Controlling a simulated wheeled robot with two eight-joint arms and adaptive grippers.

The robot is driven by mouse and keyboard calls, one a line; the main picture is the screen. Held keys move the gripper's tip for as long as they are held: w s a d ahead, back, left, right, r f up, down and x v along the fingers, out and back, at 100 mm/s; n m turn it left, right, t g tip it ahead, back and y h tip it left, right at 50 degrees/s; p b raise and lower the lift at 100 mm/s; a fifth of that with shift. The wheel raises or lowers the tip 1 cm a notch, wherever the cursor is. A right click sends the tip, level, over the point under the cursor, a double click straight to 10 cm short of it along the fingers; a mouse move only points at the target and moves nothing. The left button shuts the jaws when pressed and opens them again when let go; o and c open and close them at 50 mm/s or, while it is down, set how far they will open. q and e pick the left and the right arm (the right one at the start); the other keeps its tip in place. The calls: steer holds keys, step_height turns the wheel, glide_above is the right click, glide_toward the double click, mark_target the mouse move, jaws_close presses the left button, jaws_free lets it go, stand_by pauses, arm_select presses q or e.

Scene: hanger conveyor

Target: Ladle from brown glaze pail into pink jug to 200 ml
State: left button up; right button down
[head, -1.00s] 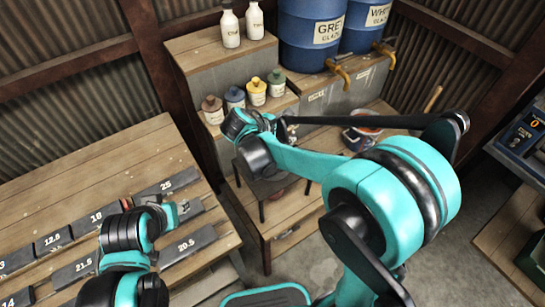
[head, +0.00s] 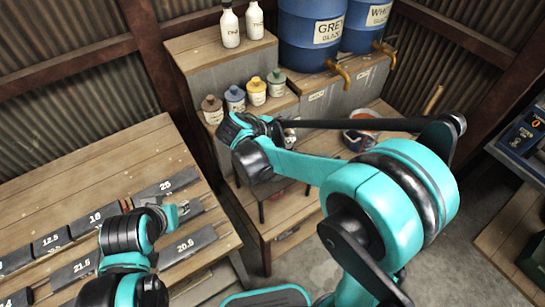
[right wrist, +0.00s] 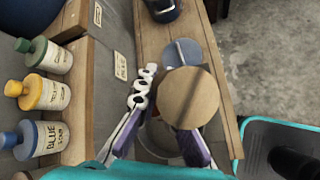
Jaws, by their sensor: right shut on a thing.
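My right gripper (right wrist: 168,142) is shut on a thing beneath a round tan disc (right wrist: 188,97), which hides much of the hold. I cannot tell whether this is the ladle. In the head view the right gripper (head: 282,131) is over the lower wooden shelf, partly behind my arm. A small pail (head: 360,137) with orange-brown showing in it stands to its right, partly hidden by my arm. I cannot make out the pink jug for sure; a small reddish patch shows below my right forearm. My left gripper (head: 181,210) is over the left table, its opening unclear.
Several capped bottles (head: 256,92) stand on a step left of the pail. Blue drums (head: 312,35) with brass taps stand behind. In the right wrist view a blue-grey round thing (right wrist: 182,52) lies beyond the disc. The left wooden table (head: 90,180) carries numbered grey blocks.

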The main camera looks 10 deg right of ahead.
steer(key=shift+s+a+f+t+h+b, duration=0.1)
steer(key=shift+a+t+h+b, duration=0.15)
steer(key=shift+b, duration=0.3)
stand_by(0.7)
steer(key=shift+s+h+b, duration=0.1)
steer(key=shift+h+b, duration=0.15)
steer(key=shift+b, duration=0.1)
steer(key=shift+a, duration=0.1)
stand_by(0.6)
steer(key=shift+a+t+b, duration=0.15)
steer(key=shift+t+b, duration=0.1)
steer(key=shift+b, duration=0.2)
steer(key=shift+s+h, duration=0.1)
steer(key=shift+h, duration=0.2)
stand_by(0.4)
steer(key=shift+a+b, duration=0.15)
steer(key=shift+b, duration=0.35)
steer(key=shift+f+h, duration=0.1)
steer(key=shift+h, duration=0.2)
steer(key=shift+s+a+t+b, duration=0.15)
steer(key=shift+t+b, duration=0.15)
steer(key=shift+b, duration=0.2)
